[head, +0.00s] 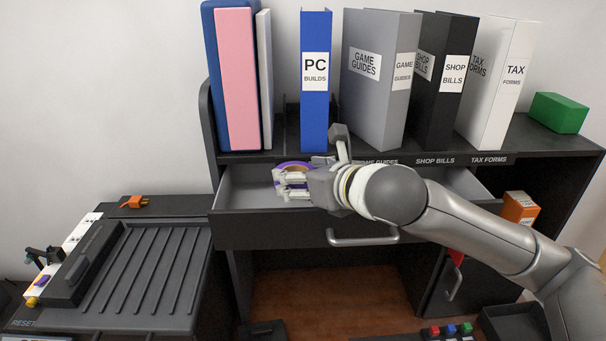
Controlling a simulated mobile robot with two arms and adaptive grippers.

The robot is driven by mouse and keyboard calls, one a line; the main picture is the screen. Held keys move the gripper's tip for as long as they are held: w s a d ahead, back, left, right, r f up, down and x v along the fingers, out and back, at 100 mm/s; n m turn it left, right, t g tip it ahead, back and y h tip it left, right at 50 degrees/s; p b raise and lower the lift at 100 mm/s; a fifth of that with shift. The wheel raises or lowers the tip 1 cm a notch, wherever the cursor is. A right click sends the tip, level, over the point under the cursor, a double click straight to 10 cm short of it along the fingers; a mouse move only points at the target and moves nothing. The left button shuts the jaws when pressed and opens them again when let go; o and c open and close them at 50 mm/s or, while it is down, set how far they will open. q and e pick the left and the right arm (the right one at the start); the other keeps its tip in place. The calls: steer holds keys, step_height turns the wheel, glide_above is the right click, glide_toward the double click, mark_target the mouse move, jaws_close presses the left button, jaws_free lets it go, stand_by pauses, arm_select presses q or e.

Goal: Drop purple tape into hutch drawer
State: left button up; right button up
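The hutch drawer (245,190) is pulled open below the shelf of binders, and its pale inside shows. My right gripper (291,183) reaches in from the right over the left part of the open drawer. The purple tape (294,166), a roll with a tan inner ring, is at its fingertips, with purple showing between and behind the pale fingers. The gripper looks shut on it. The fingers hide much of the roll, and its height above the drawer floor is hard to judge. My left gripper is not in view.
Binders stand on the hutch shelf, including a blue PC Builds binder (315,80) and a grey Game Guides binder (375,80). A green box (558,113) is at the right end. The drawer handle (362,240) sticks out in front. A ridged dark unit (150,275) stands at left.

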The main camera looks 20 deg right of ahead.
steer(key=o, duration=0.5)
steer(key=shift+c, duration=0.2)
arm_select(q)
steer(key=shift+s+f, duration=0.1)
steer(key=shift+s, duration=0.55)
arm_select(e)
steer(key=shift+s, duration=0.1)
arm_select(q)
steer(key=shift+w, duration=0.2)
arm_select(e)
steer(key=s, duration=0.1)
steer(key=s+d, duration=0.1)
steer(key=s, duration=0.1)
steer(key=shift+s, duration=0.2)
steer(key=shift+r, duration=0.1)
